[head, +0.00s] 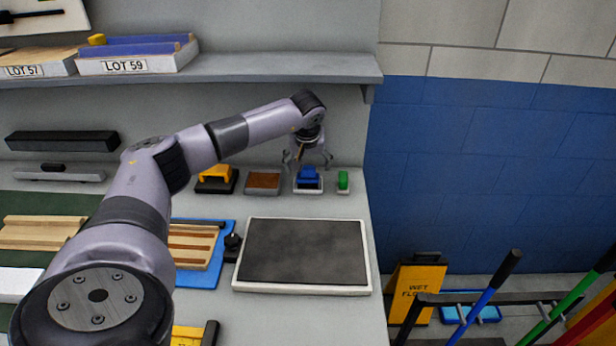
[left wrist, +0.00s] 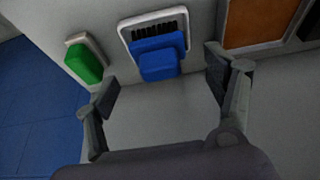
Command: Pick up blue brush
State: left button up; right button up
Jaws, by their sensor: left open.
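The blue brush (head: 309,174) sits in a small white-rimmed tray near the back right of the counter, against the wall. In the left wrist view the blue brush (left wrist: 157,55) shows a blue body with dark bristles along its upper edge. My left gripper (head: 308,160) is open just above and around the brush area. In the left wrist view its two fingers (left wrist: 163,88) are spread wide with bare counter between them, and the brush lies just beyond the fingertips. Nothing is held. My right gripper is in neither view.
A green block (head: 343,181) stands close to the right of the brush. A brown pad (head: 263,182) and a yellow item (head: 215,176) lie to its left. A dark panel with a white rim (head: 369,284) lies in front. A shelf (head: 270,68) hangs above.

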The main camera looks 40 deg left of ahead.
aim_at(308, 169)
pick_arm(q)
jog(key=shift+x, duration=1.95)
jog(key=shift+s, duration=0.1)
jog(key=shift+c, duration=0.4)
jog(key=c, duration=1.2)
